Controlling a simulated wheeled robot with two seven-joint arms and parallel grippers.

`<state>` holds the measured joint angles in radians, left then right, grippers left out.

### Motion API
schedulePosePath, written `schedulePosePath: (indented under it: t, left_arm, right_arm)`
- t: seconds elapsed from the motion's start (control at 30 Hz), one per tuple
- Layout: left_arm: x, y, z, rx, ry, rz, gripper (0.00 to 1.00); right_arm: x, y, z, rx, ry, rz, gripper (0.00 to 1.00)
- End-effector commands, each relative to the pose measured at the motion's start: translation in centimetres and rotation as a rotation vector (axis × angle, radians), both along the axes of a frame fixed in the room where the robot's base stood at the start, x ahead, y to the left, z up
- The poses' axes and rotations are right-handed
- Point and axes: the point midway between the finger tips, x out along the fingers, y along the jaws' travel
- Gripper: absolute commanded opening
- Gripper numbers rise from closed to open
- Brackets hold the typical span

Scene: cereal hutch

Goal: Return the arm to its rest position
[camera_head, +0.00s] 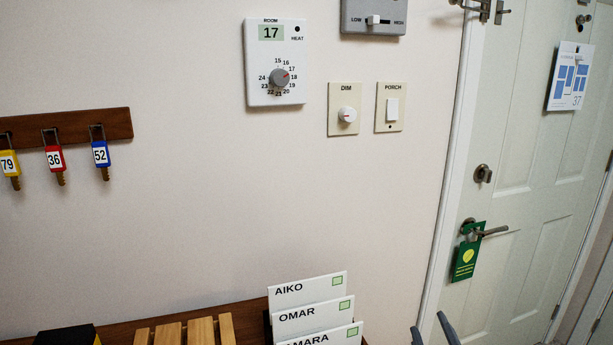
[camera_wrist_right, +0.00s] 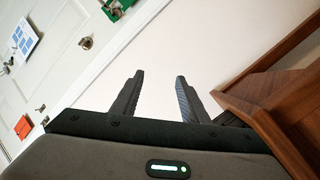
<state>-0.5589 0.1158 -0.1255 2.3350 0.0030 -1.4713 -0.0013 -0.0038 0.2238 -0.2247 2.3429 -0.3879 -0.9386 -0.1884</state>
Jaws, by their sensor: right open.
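My right gripper (camera_head: 432,330) shows at the bottom edge of the head view, below the door frame, with its two dark fingertips apart. In the right wrist view its two fingers (camera_wrist_right: 158,98) stand apart with nothing between them. Behind them is bare wall. The rest of my right arm is outside the head view. My left gripper is not in view.
A white door (camera_head: 515,150) with a handle and green hanger (camera_head: 467,256) stands at right. Name cards (camera_head: 309,287) stand at bottom centre. A wooden piece of furniture (camera_wrist_right: 285,95) is close right of the fingers in the wrist view. A key rack (camera_head: 80,124) hangs left.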

Motion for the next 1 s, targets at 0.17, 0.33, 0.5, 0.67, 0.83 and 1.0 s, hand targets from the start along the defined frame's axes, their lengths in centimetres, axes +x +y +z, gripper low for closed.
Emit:
schedulePosePath:
  t: [0.17, 0.33, 0.5, 0.67, 0.83, 1.0]
  left_arm:
    - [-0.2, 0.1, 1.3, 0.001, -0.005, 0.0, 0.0]
    - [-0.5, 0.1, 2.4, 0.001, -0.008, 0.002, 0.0]
    - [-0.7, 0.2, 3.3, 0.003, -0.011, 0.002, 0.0]
    - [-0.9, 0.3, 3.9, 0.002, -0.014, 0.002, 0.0]
    - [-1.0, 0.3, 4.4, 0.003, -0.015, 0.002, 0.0]
    - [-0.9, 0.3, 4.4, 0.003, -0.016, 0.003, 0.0]
  right_arm:
    - [-6.2, -0.2, -10.0, 0.156, 0.29, -0.046, 0.41]
    - [-13.7, 0.2, -17.6, 0.284, 0.556, -0.099, 0.41]
    - [-20.8, 0.9, -22.4, 0.377, 0.77, -0.148, 0.41]
    - [-25.7, 1.5, -24.8, 0.432, 0.908, -0.182, 0.41]
    - [-30.0, 2.0, -26.4, 0.473, 1.022, -0.213, 0.41]
    - [-33.2, 2.5, -27.6, 0.505, 1.112, -0.236, 0.41]
